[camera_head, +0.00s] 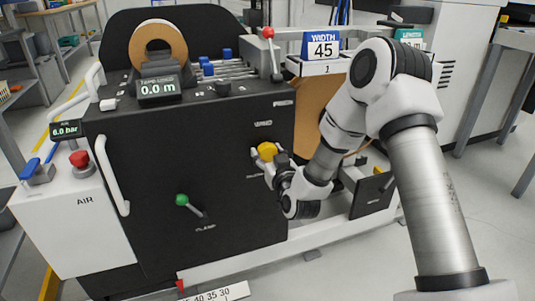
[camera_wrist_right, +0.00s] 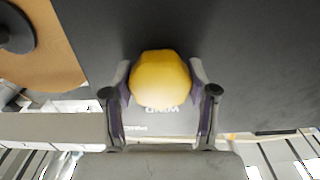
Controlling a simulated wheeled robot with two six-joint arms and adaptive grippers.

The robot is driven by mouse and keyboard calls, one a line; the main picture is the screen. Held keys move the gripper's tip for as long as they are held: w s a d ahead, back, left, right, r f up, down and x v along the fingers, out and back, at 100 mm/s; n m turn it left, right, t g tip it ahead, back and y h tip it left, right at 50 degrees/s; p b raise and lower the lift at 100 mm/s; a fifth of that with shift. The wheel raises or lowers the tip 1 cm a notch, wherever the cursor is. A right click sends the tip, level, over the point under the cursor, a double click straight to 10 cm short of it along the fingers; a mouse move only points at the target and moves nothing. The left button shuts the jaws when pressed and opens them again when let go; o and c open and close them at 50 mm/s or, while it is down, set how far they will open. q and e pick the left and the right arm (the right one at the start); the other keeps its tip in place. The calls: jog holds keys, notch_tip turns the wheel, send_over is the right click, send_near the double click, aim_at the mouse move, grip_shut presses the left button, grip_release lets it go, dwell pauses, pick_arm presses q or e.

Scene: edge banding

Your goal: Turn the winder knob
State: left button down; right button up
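The yellow winder knob (camera_head: 267,151) is on the dark front panel of the machine, just below a "WIND" label. My right gripper (camera_head: 264,158) is at the knob, reaching in from the lower right. In the right wrist view the knob (camera_wrist_right: 160,78) sits between the two fingers of the gripper (camera_wrist_right: 161,88), one on each side. Both fingers appear to touch its sides. The fingers hide part of the knob in the head view. My left gripper is not in view.
A green-tipped clamp lever (camera_head: 183,200) is lower left on the panel. A white handle (camera_head: 110,172) is at its left edge. A red-topped lever (camera_head: 269,42) stands above. A display (camera_head: 158,88) reads 0.0 m below a tape roll (camera_head: 159,34).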

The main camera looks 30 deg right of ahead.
dwell(0.3)
jog(key=n+p, duration=0.2)
jog(key=p, duration=0.1)
jog(key=shift+r+n, duration=0.25)
jog(key=shift+n, duration=0.15)
jog(key=n+p, duration=0.2)
jog(key=shift+p, duration=0.4)
jog(key=shift+f+n+p, duration=0.2)
jog(key=shift+n+p, duration=0.8)
jog(key=shift+n, duration=0.2)
jog(key=o, duration=1.2)
jog(key=shift+f, duration=0.1)
jog(key=shift+c, duration=0.2)
